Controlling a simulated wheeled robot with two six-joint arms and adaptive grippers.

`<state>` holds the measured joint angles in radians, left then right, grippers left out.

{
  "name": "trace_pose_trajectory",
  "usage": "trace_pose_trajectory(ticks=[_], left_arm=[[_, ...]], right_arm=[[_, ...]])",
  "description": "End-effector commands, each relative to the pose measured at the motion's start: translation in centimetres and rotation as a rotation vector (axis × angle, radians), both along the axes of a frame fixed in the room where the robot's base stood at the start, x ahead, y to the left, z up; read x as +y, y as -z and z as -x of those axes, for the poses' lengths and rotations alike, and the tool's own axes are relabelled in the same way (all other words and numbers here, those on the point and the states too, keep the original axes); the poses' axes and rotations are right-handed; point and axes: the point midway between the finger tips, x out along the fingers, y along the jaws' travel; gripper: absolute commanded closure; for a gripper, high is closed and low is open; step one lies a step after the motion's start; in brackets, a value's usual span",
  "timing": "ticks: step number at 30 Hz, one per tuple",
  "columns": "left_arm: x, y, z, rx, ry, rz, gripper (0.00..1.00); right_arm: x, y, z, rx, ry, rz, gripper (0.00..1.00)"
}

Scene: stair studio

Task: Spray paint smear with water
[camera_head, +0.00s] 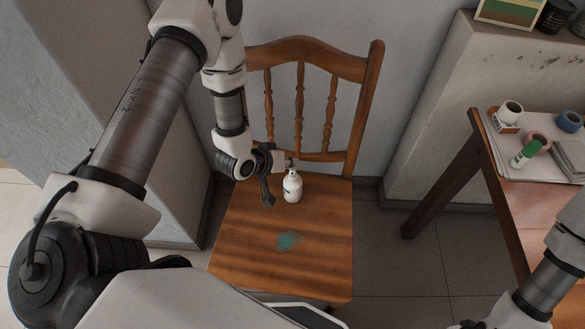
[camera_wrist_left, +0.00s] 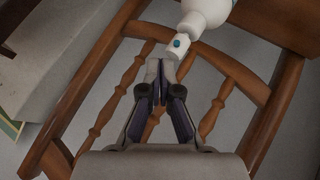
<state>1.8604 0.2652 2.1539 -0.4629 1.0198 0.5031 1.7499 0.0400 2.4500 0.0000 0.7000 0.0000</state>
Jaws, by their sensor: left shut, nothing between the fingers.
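A white spray bottle (camera_head: 292,187) stands upright on the seat of a wooden chair (camera_head: 240,250). A blue-green paint smear (camera_head: 287,240) lies on the seat in front of the bottle. My left gripper (camera_head: 284,163) is at the bottle's top, coming from the left, with its fingers shut and nothing between them. In the left wrist view the closed fingertips (camera_wrist_left: 161,72) are right by the bottle's white spray head (camera_wrist_left: 182,40), which has a blue dot. I cannot tell whether they touch it. The smear does not show there. My right gripper is out of view.
The chair's slatted backrest (camera_head: 310,55) rises behind the bottle. A wooden table (camera_head: 530,195) at the right holds tape rolls (camera_head: 570,121), a green-and-white tube (camera_head: 526,153) and papers. A wall ledge (camera_head: 455,90) is behind it. The seat around the smear is clear.

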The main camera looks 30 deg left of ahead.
Motion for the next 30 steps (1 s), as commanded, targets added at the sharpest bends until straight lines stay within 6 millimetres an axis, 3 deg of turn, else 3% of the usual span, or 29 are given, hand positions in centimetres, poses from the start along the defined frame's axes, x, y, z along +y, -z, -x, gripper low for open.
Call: trace_pose_trajectory(ticks=[30], left_arm=[[-0.01, 0.92, 0.02, 0.001, 0.001, 0.000, 1.00]], right_arm=[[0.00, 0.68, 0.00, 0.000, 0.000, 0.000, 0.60]])
